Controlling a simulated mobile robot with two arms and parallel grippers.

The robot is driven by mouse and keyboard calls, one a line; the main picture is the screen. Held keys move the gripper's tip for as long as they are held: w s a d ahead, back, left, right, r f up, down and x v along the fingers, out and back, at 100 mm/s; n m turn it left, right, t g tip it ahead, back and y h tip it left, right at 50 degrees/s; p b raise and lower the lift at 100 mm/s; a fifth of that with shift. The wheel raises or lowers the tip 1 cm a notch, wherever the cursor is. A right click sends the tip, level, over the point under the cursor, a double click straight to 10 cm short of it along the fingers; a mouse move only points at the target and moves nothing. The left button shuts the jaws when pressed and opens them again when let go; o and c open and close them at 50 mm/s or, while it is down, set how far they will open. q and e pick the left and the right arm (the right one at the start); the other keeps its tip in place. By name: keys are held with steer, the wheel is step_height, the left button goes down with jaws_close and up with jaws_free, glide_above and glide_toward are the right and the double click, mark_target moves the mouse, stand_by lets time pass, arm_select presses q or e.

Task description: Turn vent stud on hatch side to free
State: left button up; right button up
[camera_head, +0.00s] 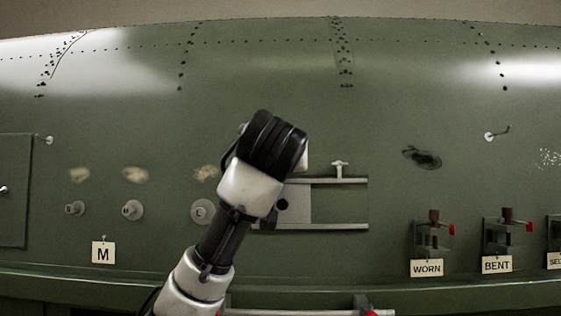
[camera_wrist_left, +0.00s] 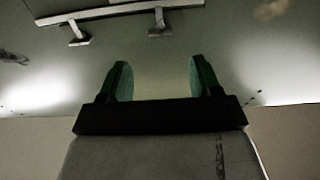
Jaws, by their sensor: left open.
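A slide vent (camera_head: 340,204) with pale rails sits mid-wall; the rail shows in the wrist view (camera_wrist_left: 115,12). One small T-shaped stud (camera_head: 340,168) stands at its upper rail, right of my left arm. In the left wrist view two studs hang from the rail, one at left (camera_wrist_left: 78,34) and one near the middle (camera_wrist_left: 158,24). The wrist view seems inverted, so the middle one appears to be on the hatch side, hidden by my arm in the head view. My left gripper (camera_wrist_left: 160,78) is open and empty, its fingers apart from this stud but roughly lined up with it.
A hatch (camera_head: 14,190) is at the far left. Several round fittings (camera_head: 132,209) and an M tag (camera_head: 103,252) lie between it and my arm. Brackets labelled WORN (camera_head: 426,268) and BENT (camera_head: 496,265) stand at right.

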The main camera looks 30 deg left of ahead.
arm_select(q)
steer(key=p+x, duration=0.4)
steer(key=x, duration=0.4)
steer(key=shift+w+p, duration=0.15)
steer(key=shift+p, duration=0.15)
steer(key=shift+r, duration=0.1)
steer(key=shift+c, duration=0.5)
steer(key=shift+w+a, duration=0.1)
steer(key=c, duration=0.8)
arm_select(e)
steer(key=r, duration=0.1)
steer(key=s+r, duration=0.1)
steer(key=r, duration=0.3)
steer(key=shift+s+d+r, duration=0.15)
steer(key=shift+s, duration=0.2)
